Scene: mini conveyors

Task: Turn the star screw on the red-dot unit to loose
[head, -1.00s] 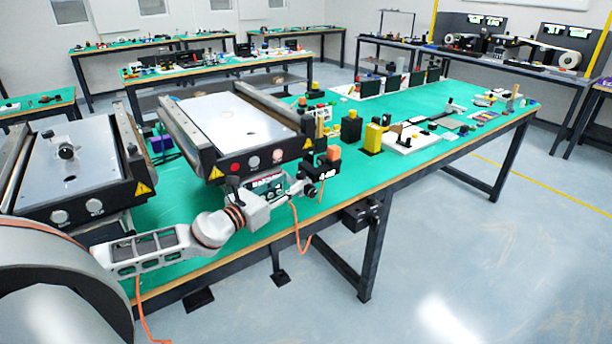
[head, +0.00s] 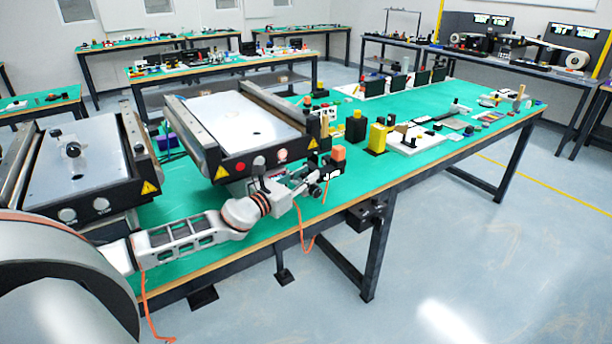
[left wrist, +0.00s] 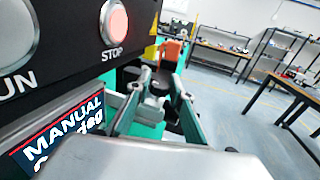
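The red-dot unit (head: 231,177) is the middle conveyor, with a pale top plate and a red dot at the left of its dark front panel. My left gripper (head: 324,180) is at the right end of its front, below the panel. The left wrist view shows its fingers (left wrist: 157,100) apart, beside the unit's front face with the STOP button (left wrist: 115,22). Dark, rounded parts (left wrist: 150,80) show between and beyond the fingertips; I cannot tell whether the star screw is among them or whether anything is touched. My right gripper is not in view.
A black box with an orange block (head: 338,153) stands just right of the gripper. Yellow and black blocks (head: 377,138) are farther right. Another conveyor (head: 100,205) with a top knob stands at left. The green tabletop (head: 365,180) is clear along the front right edge.

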